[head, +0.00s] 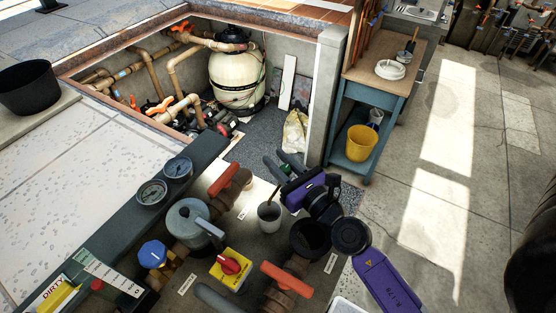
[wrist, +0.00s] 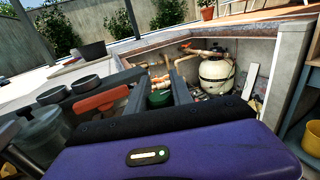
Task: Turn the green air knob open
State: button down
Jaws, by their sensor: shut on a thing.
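The green air knob (wrist: 159,99) shows in the wrist view as a small dark green cap between my two grey fingers. My gripper (wrist: 160,88) is shut on it, one finger on each side. In the head view my gripper (head: 276,161) reaches over the far end of the counter, beside the pit opening. I cannot tell from these frames how far the knob is turned.
An orange-handled valve (head: 230,179), a grey lidded pot (head: 190,222), a blue knob (head: 152,254) and a yellow box with a red knob (head: 230,265) crowd the counter. A cup (head: 269,215) stands near my arm. A cream tank (head: 238,80) stands in the pit.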

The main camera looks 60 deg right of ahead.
aim_at(279, 185)
jog(key=shift+f+y, duration=0.1)
jog(key=shift+y, duration=0.2)
jog(key=s+a+n+g+y+b, duration=0.1)
jog(key=n+g+y+b, duration=0.4)
jog(key=n+y+b, duration=0.1)
jog(key=a+n+g+y+b, duration=0.1)
jog(key=n+g+y+b, duration=0.4)
jog(key=n+y, duration=0.3)
jog(key=s+a+n+g+y+b, duration=0.1)
jog(key=a+n+g+y+b, duration=0.1)
jog(key=n+g+y+b, duration=0.3)
jog(key=shift+s+f+n+g+y+b, duration=0.15)
jog(key=shift+n+y+b, duration=0.45)
jog(key=shift+y, duration=0.6)
jog(key=shift+s+r+n+g+y+b, duration=0.2)
jog(key=shift+n+y+b, duration=0.4)
jog(key=shift+y, duration=0.6)
jog(key=shift+n+g, duration=0.3)
jog(key=shift+g, duration=0.05)
